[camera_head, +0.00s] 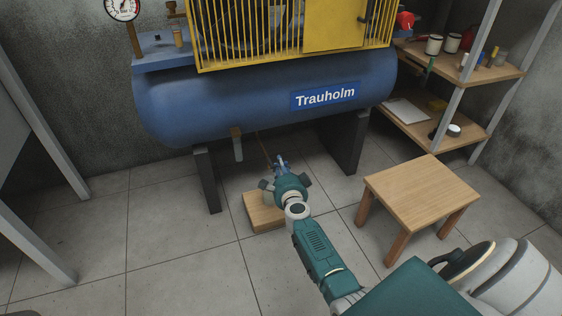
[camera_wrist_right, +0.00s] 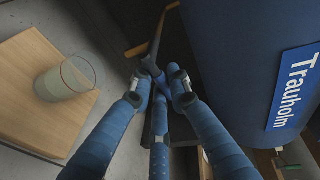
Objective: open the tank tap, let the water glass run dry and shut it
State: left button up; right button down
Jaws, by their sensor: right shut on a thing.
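My right gripper (camera_head: 281,163) reaches under the blue tank (camera_head: 180,112). Its blue fingers (camera_wrist_right: 158,78) also show in the right wrist view, closed together on a thin dark rod (camera_wrist_right: 158,35), which looks like the tap's lever. How far the tap is turned cannot be told. A clear glass (camera_wrist_right: 66,80) with something pale low in it stands, it seems, on a wooden surface (camera_wrist_right: 25,120). In the head view a wooden block (camera_head: 264,212) lies on the floor below my gripper; no glass shows there. No running water can be made out. My left gripper is out of view.
Dark tank legs (camera_head: 207,180) stand left and right of my gripper. A grey fitting (camera_head: 238,149) hangs under the tank. A bare wooden stool (camera_head: 420,190) stands to the right, before a loaded shelf (camera_head: 480,70). The floor at the front left is clear.

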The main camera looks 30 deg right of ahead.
jog(key=shift+a+f+m, duration=0.1)
jog(key=shift+f+m, duration=0.1)
jog(key=shift+m, duration=0.1)
dwell(0.4)
jog(key=c, duration=1.6)
grip_release()
jog(key=shift+c, duration=0.2)
jog(key=v, duration=1.2)
jog(key=shift+r, duration=0.1)
